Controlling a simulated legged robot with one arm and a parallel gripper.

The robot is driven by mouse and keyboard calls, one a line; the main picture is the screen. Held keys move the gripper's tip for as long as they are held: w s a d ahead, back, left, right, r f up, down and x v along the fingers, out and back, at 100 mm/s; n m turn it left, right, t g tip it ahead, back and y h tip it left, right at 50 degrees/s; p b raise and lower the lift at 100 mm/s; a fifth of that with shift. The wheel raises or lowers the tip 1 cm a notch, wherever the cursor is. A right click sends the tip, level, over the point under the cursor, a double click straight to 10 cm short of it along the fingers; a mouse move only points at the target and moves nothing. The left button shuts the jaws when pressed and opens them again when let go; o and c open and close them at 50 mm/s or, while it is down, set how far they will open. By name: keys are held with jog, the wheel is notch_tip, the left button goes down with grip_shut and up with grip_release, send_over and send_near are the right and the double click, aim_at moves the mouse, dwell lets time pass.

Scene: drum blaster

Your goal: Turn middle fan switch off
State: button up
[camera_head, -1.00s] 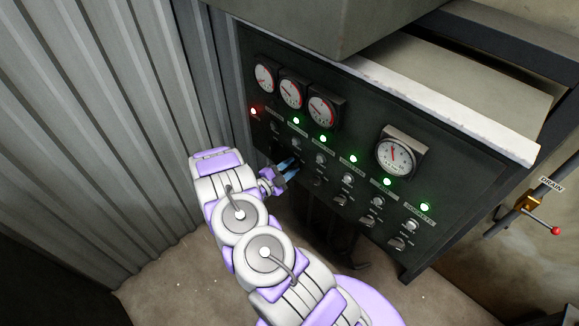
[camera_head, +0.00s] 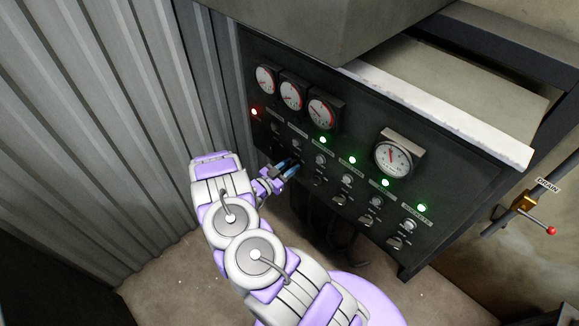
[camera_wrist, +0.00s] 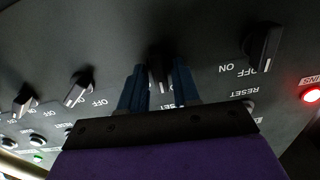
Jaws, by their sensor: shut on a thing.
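The dark control panel (camera_head: 345,140) carries a row of rotary switches below indicator lights. My gripper (camera_head: 293,168) is at the lower row, toward the panel's left end. In the wrist view, the blue fingers of my gripper (camera_wrist: 159,80) are shut on a black switch knob (camera_wrist: 160,72), one finger on each side. The fingers and hand hide much of this knob and its markings. The second light from the left (camera_head: 293,122) is dark. I cannot read which switch is labelled as the middle fan.
A neighbouring switch knob (camera_wrist: 262,45) and a red light (camera_wrist: 311,95) are to the right in the wrist view. Two more knobs are to the left. Corrugated metal wall (camera_head: 150,110) stands left of the arm. A red-tipped drain valve (camera_head: 540,228) is at far right.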

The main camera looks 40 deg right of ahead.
jog(key=shift+n, duration=0.6)
jog(key=o, duration=0.7)
jog(key=shift+w, duration=0.1)
jog(key=shift+o, duration=0.2)
jog(key=shift+a, duration=0.15)
jog(key=s+a, duration=0.1)
jog(key=a, duration=1.6)
jog(key=shift+s+p, duration=0.15)
jog(key=shift+p, duration=0.25)
jog(key=shift+a+f, duration=0.1)
